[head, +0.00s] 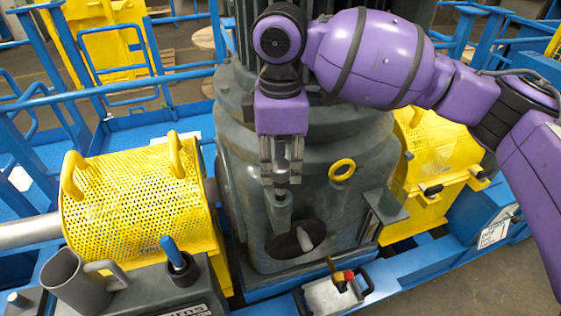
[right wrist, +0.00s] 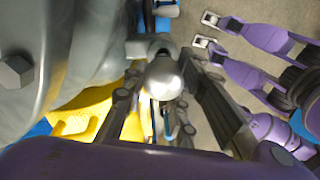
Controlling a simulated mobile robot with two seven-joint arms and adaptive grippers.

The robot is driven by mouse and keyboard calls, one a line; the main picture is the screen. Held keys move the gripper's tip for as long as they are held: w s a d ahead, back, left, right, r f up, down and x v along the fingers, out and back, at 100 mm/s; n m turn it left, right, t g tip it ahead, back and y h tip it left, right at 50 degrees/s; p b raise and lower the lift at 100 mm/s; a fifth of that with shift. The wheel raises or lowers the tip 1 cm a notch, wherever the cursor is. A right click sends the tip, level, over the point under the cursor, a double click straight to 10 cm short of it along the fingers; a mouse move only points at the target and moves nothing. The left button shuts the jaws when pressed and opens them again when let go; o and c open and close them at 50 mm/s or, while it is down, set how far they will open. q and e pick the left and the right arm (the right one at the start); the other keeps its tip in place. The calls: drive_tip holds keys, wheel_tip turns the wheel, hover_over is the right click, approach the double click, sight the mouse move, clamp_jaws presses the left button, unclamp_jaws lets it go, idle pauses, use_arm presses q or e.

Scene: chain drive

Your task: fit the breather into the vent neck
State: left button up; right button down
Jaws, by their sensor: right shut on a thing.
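My right gripper (head: 281,178) points down in front of the big grey-green housing and is shut on the breather (head: 283,164), a small grey metal part between its fingers. In the right wrist view the breather shows as a shiny rounded silver top (right wrist: 163,78) between the two dark fingers. The vent neck (head: 279,215) looks like the grey-green stub on the housing's front, directly below the fingers. The breather's lower end is close above or at the neck; I cannot tell whether they touch. My left gripper is not in view.
A yellow perforated guard (head: 140,205) stands at left and another yellow guard (head: 440,150) at right. A yellow ring (head: 341,170) sits on the housing. In front are a grey jug (head: 78,283), a blue-handled tool (head: 173,253) and a small metal box (head: 330,298). Blue rails surround the place.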

sight(281, 178)
drive_tip(key=shift+f, duration=2.05)
drive_tip(key=c, duration=1.3)
unclamp_jaws()
drive_tip(key=shift+c, duration=0.2)
wheel_tip(281, 178, up, 12)
